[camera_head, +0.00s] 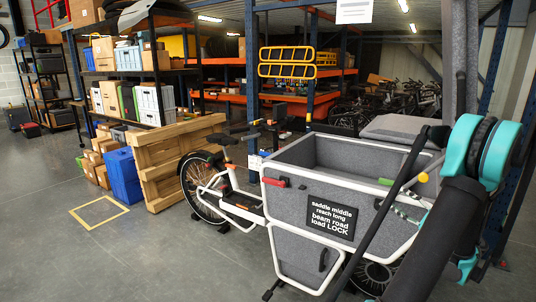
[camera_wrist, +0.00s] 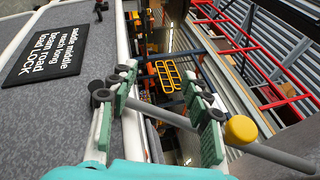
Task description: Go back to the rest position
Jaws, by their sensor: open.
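My gripper (camera_wrist: 160,80) is open in the wrist view. Its two green-padded fingers stand apart at left and right, with no object clearly held between them. In the head view my gripper (camera_head: 408,212) is small and partly hidden at the right side of the grey cargo box (camera_head: 290,200). A grey rod with a yellow knob (camera_wrist: 240,130) crosses close to the fingers in the wrist view; I cannot tell whether it touches them. The knob also shows in the head view (camera_head: 423,177). The box carries a black sign (camera_head: 331,217) with white lettering.
The cargo bike's white frame and rear wheel (camera_head: 200,188) extend left of the box. A wooden pallet (camera_head: 165,170), blue crates (camera_head: 123,176) and loaded shelves stand behind. A yellow floor square (camera_head: 97,212) is empty. Open floor lies at the left front.

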